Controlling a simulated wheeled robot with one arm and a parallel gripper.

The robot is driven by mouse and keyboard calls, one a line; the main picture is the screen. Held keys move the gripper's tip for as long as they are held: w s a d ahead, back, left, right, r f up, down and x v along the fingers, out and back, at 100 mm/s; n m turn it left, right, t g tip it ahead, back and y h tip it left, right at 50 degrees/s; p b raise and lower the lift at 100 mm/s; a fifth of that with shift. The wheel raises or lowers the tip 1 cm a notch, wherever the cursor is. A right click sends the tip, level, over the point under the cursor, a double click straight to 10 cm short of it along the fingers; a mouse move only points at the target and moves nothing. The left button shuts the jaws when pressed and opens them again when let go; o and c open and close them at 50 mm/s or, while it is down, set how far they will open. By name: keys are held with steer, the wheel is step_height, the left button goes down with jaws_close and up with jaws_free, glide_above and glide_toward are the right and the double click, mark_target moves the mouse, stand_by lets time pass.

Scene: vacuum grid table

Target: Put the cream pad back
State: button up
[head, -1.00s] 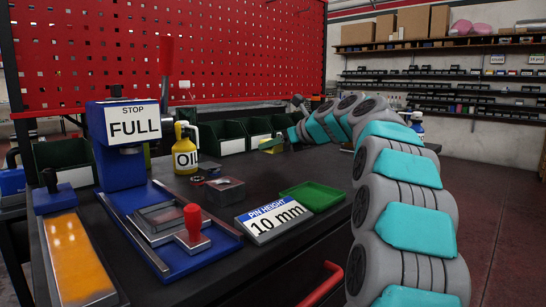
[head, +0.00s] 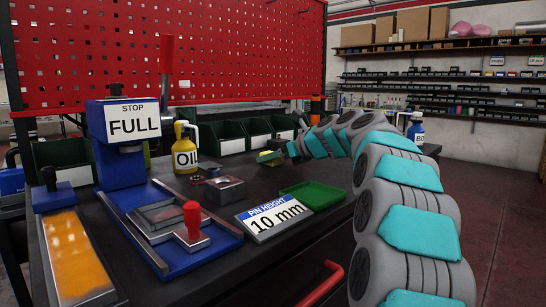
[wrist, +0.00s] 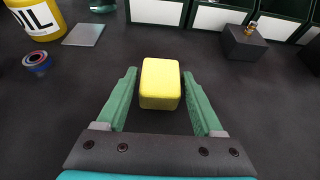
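A yellow block-shaped pad (wrist: 160,83) lies on the dark table in the wrist view; its colour is stronger than cream, and I see no clearly cream pad elsewhere. My gripper (wrist: 161,80) is open, with one green finger on each side of the pad and a visible gap on both sides. In the head view my gripper (head: 270,158) is small and low over the far part of the table, and contact with the table cannot be told.
A yellow oil can (head: 185,155) stands left of my gripper. A grey box (wrist: 243,42) and a tape-like roll (wrist: 37,63) flank the pad. Green bins (head: 230,135) line the back. A green tray (head: 312,195), a pin-height sign (head: 272,218) and a blue press (head: 122,165) stand nearer.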

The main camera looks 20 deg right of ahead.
steer(key=shift+o, duration=0.9)
steer(key=shift+s+d+r, duration=0.1)
steer(key=shift+s+r, duration=0.05)
steer(key=shift+r, duration=0.1)
steer(key=v, duration=1.1)
steer(key=shift+s+d+r+p, duration=0.1)
steer(key=shift+s+r+p, duration=0.05)
steer(key=shift+s+p, duration=0.15)
